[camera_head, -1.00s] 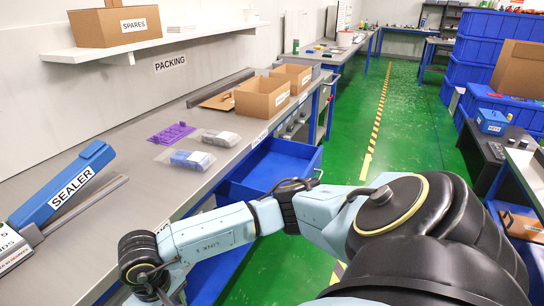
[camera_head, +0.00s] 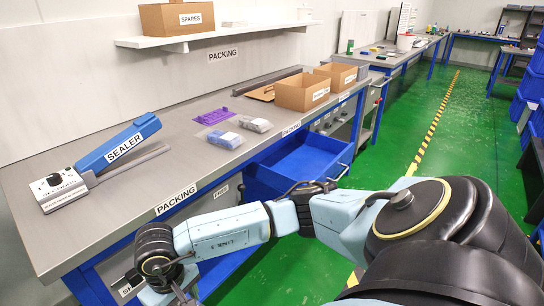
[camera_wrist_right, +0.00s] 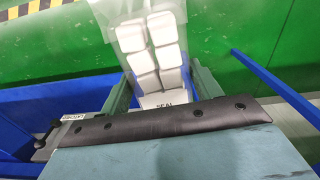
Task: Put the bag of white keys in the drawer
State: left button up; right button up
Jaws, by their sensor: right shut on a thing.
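The bag of white keys (camera_wrist_right: 155,50) is clear, with two rows of white keycaps and a label partly reading "SEAL". It hangs between the fingers of my right gripper (camera_wrist_right: 163,88), which is shut on it, in the right wrist view. In the head view my right arm reaches down in front of the bench at lower left; its fingers and the bag are hidden or out of frame there. An open blue drawer (camera_head: 305,160) juts from under the bench, beyond my forearm, and looks empty where visible. My left gripper is not in view.
On the bench (camera_head: 120,200) lie a sealer (camera_head: 120,147), a bag of blue keys (camera_head: 222,138), a bag of grey keys (camera_head: 255,124), a purple piece (camera_head: 214,117) and open cardboard boxes (camera_head: 302,92). More blue surfaces (camera_wrist_right: 30,110) flank my right gripper. The green floor at right is clear.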

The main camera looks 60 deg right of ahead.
aim_at(314, 171)
jog(key=u, duration=2.1)
jog(key=k, duration=0.7)
